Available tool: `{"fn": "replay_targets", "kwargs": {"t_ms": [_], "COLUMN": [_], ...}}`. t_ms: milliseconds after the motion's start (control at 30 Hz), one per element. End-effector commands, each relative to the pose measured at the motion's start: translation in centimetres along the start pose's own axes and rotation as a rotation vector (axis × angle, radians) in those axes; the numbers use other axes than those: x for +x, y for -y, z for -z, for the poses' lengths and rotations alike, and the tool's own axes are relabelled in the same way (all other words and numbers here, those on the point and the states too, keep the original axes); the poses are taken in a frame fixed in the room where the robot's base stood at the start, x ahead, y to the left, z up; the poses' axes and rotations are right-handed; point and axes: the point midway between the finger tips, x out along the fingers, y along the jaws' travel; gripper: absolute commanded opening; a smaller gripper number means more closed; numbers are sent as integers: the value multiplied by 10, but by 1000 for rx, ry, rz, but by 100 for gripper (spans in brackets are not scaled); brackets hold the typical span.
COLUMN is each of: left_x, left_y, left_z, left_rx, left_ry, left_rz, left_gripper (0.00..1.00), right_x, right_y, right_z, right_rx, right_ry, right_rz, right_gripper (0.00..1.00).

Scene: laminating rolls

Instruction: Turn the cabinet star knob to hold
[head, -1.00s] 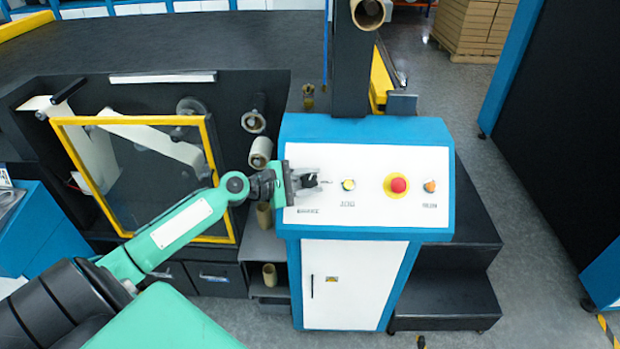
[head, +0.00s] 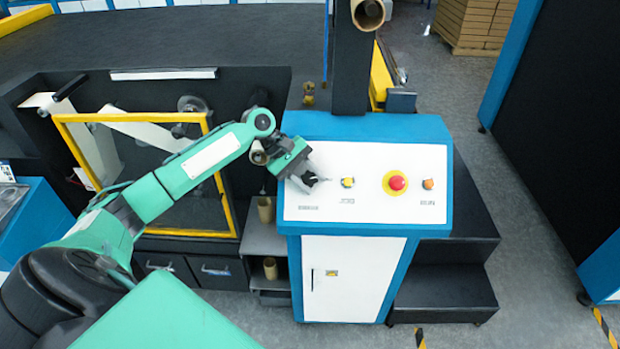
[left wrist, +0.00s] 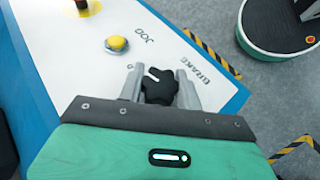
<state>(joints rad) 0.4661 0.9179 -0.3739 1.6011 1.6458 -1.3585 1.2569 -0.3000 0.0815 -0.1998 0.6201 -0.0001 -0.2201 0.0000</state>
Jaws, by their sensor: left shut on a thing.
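The black star knob (left wrist: 158,87) sits on the white sloped panel of the cabinet, beside the printed word BRAKE in the left wrist view. My left gripper (left wrist: 157,80) is shut on the knob, one grey finger on each side of it. In the head view my left gripper (head: 312,181) is at the left part of the panel (head: 385,212), and its fingers hide most of the knob. My right gripper is not in view.
To the right of the knob are a yellow JOG button (head: 347,183), a red emergency button (head: 397,183) on a yellow base, and an orange RUN button (head: 428,184). A yellow-framed window (head: 228,205) stands left of the cabinet.

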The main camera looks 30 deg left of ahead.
Motion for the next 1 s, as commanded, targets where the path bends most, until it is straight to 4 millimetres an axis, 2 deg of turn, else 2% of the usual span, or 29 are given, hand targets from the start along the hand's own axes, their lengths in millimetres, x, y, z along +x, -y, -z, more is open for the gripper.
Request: {"fn": "replay_targets", "kwargs": {"t_ms": [433,1000], "left_x": [1,2], "left_y": [1,2], "left_z": [0,0], "left_rx": [93,110], "left_ry": [1,3], "left_rz": [228,269], "left_gripper": [12,12], "right_x": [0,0], "right_y": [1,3], "right_z": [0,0], "right_rx": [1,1], "right_ry": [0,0], "right_rz": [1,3], "right_gripper": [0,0]}}
